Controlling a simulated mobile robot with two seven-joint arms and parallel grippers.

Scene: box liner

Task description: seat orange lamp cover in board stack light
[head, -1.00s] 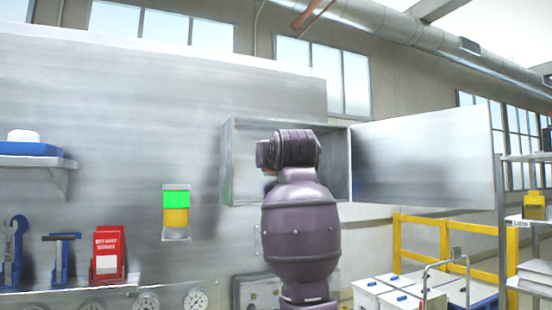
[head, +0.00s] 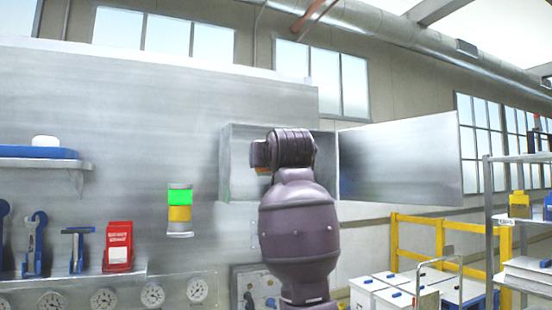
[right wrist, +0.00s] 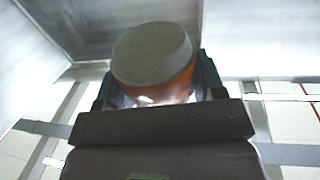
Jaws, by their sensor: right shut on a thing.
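The stack light (head: 180,209) is on the metal board, left of centre in the head view. It has a grey cap, a lit green segment, an amber segment and a grey base. My right gripper (right wrist: 157,82) is shut on the orange lamp cover (right wrist: 178,88), whose round grey top faces the wrist camera. In the head view my right arm hides most of the gripper; only a small orange patch shows by the wrist, in front of the open cabinet and right of the stack light. My left gripper is out of view.
A metal cabinet (head: 238,165) stands open behind my right arm, its door (head: 405,160) swung right. A blue tray shelf (head: 40,152), a tool ledge with a red box (head: 118,247) and several gauges are at left. The board around the stack light is clear.

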